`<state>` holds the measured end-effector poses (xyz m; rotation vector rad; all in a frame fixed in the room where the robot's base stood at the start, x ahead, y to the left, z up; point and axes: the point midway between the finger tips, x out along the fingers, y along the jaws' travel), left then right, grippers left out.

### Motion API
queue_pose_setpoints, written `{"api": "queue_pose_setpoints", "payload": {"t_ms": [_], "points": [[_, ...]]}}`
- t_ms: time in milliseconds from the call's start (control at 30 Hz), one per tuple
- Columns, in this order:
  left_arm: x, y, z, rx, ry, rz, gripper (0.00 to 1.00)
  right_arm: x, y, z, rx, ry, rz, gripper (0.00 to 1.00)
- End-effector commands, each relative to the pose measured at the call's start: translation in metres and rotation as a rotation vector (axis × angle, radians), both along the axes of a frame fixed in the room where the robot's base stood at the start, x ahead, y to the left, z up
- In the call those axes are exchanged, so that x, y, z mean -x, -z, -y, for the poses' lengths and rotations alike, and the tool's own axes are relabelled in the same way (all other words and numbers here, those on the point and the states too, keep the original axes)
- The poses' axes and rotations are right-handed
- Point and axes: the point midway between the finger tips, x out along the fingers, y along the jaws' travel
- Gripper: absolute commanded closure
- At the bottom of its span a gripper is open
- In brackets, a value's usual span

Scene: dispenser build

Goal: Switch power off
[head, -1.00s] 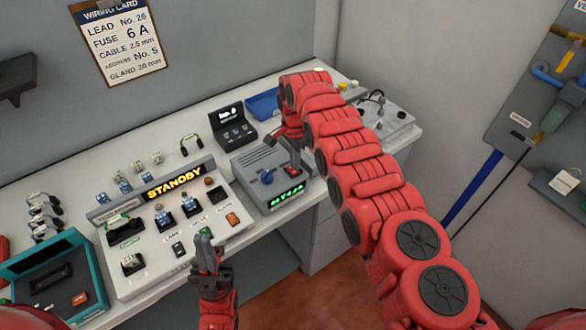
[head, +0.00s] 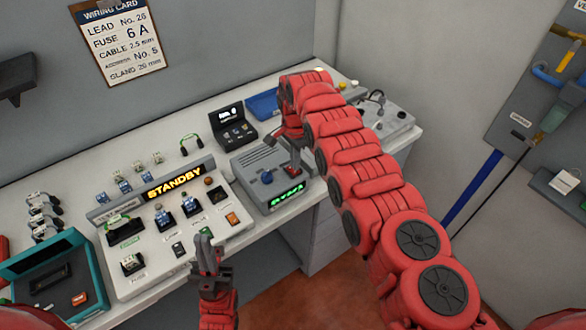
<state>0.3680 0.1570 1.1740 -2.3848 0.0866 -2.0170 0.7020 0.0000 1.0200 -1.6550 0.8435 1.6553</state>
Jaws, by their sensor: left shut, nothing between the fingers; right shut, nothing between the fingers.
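The test board (head: 150,262) is a white sloped panel with a lit STANDBY sign (head: 174,183) along its top. I cannot read which control is marked power. My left gripper (head: 205,240) is shut and empty, fingers pointing up, in front of the board's lower right edge.
A teal-framed case (head: 88,265) stands left of the board. A black box with a small screen (head: 233,129), a blue tray (head: 263,104) and a grey unit (head: 396,122) stand farther back. Loose connectors lie behind the board. A wiring card (head: 117,40) hangs on the wall.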

Motion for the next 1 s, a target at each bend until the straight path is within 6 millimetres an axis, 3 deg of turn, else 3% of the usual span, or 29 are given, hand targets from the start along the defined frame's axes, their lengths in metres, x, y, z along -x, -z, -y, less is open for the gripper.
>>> {"api": "queue_pose_setpoints", "payload": {"t_ms": [1000], "points": [[0.0, 0.012, 0.0, 0.0, 0.0, 0.0, 1.0, 0.0, 0.016, 0.0, 0.0, 0.0, 0.0, 1.0]]}}
